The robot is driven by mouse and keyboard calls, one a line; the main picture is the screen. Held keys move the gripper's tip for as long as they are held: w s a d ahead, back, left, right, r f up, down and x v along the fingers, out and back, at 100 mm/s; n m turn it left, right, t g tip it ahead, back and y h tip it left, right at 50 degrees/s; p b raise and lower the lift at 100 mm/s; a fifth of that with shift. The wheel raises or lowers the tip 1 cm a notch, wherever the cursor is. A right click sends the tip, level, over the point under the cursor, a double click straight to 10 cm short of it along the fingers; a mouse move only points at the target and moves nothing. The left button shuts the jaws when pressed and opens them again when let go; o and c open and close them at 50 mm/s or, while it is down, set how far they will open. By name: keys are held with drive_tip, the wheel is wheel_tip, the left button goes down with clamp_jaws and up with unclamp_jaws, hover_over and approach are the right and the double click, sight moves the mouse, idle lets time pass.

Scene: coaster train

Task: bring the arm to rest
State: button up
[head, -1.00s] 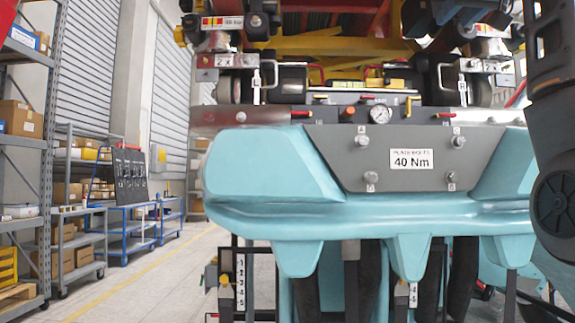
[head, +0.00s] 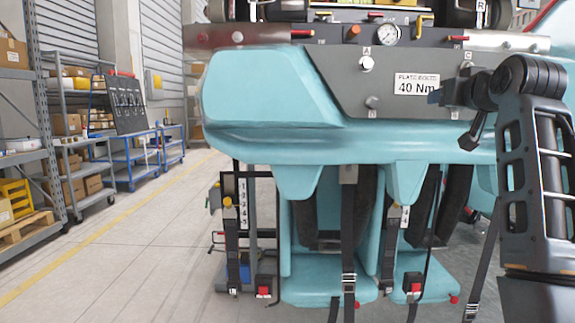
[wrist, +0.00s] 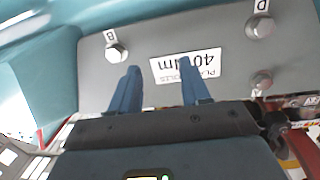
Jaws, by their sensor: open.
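My gripper (head: 434,98) is at the right in the head view, in front of the grey plate (head: 340,75) on the turquoise car body. In the wrist view its two blue fingers (wrist: 160,88) are apart with nothing between them. The plate (wrist: 205,40) and its upside-down 40 Nm label (wrist: 186,66) lie beyond the fingertips. Whether the tips touch the plate I cannot tell. My arm runs up the right edge of the head view and bends at an elbow-like joint above the gripper's level.
Bolts (head: 367,63) sit at the plate's corners, and a pressure gauge (head: 387,34) stands above it. Seats with hanging straps (head: 348,230) are below the body. At the left are a shelf rack (head: 42,110) and blue carts (head: 130,150). The floor (head: 140,250) between is clear.

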drive_tip(key=s+a+f+p, duration=0.15)
drive_tip(key=s+f, duration=0.35)
drive_tip(key=f, duration=0.6)
drive_tip(key=s+a+f+g, duration=0.15)
drive_tip(key=s+f, duration=0.35)
drive_tip(key=f, duration=0.6)
drive_tip(key=s+a+f+t+p, duration=0.15)
drive_tip(key=s+f, duration=0.35)
drive_tip(key=f, duration=0.5)
drive_tip(key=s+a+f+p, duration=0.1)
drive_tip(key=s+f, duration=0.2)
drive_tip(key=s, duration=0.3)
drive_tip(key=s+a+f+g, duration=0.1)
drive_tip(key=s+f, duration=0.2)
drive_tip(key=s, duration=0.3)
drive_tip(key=s+a+f+p, duration=0.1)
drive_tip(key=s+a+f, duration=0.1)
drive_tip(key=s+f, duration=0.3)
drive_tip(key=s+a+r+p, duration=0.1)
drive_tip(key=s+r, duration=0.2)
drive_tip(key=s, duration=0.7)
drive_tip(key=s+a+r+g+p, duration=0.1)
drive_tip(key=s+r, duration=0.2)
drive_tip(key=s, duration=0.8)
drive_tip(key=s+a+r+n+y+p, duration=0.1)
drive_tip(key=s+r, duration=0.2)
drive_tip(key=s, duration=0.7)
drive_tip(key=shift+s+a+r, duration=0.15)
drive_tip(key=shift+a+r, duration=0.1)
drive_tip(key=shift+r, duration=0.15)
